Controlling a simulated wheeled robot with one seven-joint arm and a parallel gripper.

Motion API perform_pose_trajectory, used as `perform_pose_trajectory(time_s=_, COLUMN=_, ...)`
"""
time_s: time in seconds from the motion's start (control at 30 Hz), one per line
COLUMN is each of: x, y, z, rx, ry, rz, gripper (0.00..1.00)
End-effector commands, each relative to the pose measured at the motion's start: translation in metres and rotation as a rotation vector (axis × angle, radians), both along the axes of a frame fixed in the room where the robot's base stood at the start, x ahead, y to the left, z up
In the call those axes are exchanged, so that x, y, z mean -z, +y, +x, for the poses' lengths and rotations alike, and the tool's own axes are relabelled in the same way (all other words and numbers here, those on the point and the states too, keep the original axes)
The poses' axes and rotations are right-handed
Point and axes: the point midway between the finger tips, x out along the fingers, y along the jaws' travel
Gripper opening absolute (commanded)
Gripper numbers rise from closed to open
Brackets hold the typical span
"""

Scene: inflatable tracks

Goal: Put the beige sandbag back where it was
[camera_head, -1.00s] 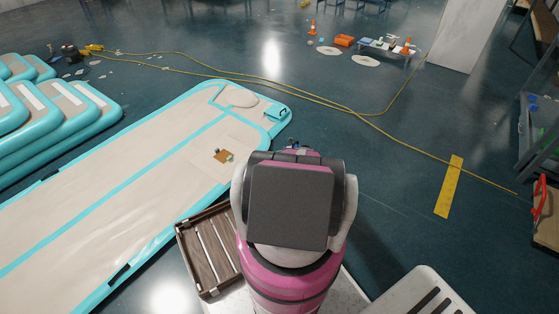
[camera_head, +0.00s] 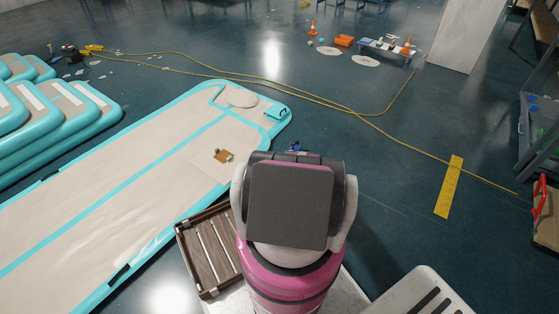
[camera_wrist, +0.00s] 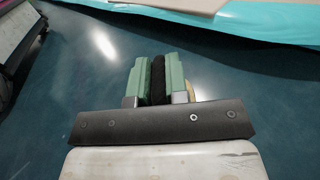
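In the wrist view my gripper (camera_wrist: 158,72) has its two green finger pads close together, with a narrow, rough, dark piece (camera_wrist: 158,80) between them. A small beige-yellow edge (camera_wrist: 191,92) shows beside the right finger, mostly hidden behind it. I cannot tell if it is the sandbag or if it is joined to the dark piece. In the head view my gripper is hidden behind my own body. No sandbag shows clearly.
A brown slatted crate (camera_head: 212,250) stands by the track's near edge. A yellow hose (camera_head: 330,103) crosses the floor. A yellow strip (camera_head: 449,187) lies to the right. Stacked inflatables (camera_head: 60,110) are at the left. Dark floor right of my body is mostly clear.

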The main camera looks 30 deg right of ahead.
Motion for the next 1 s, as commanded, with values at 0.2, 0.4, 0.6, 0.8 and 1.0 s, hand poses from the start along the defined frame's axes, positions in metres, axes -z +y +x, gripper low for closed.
perform_pose_trajectory(time_s=0.2, x=0.0, y=0.0, z=0.0, rx=0.0, ry=0.0, rz=-0.001, gripper=0.4)
perform_pose_trajectory(time_s=0.4, x=-0.002, y=0.0, z=0.0, rx=0.0, ry=0.0, rz=-0.001, gripper=0.4)
perform_pose_trajectory(time_s=0.6, x=-0.002, y=-0.021, z=-0.007, rx=0.002, ry=0.0, rz=-0.001, gripper=0.4)
perform_pose_trajectory(time_s=0.8, x=-0.002, y=-0.059, z=-0.022, rx=0.003, ry=0.001, rz=-0.002, gripper=0.4)
perform_pose_trajectory(time_s=1.0, x=-0.002, y=-0.091, z=-0.036, rx=0.002, ry=0.0, rz=-0.001, gripper=0.4)
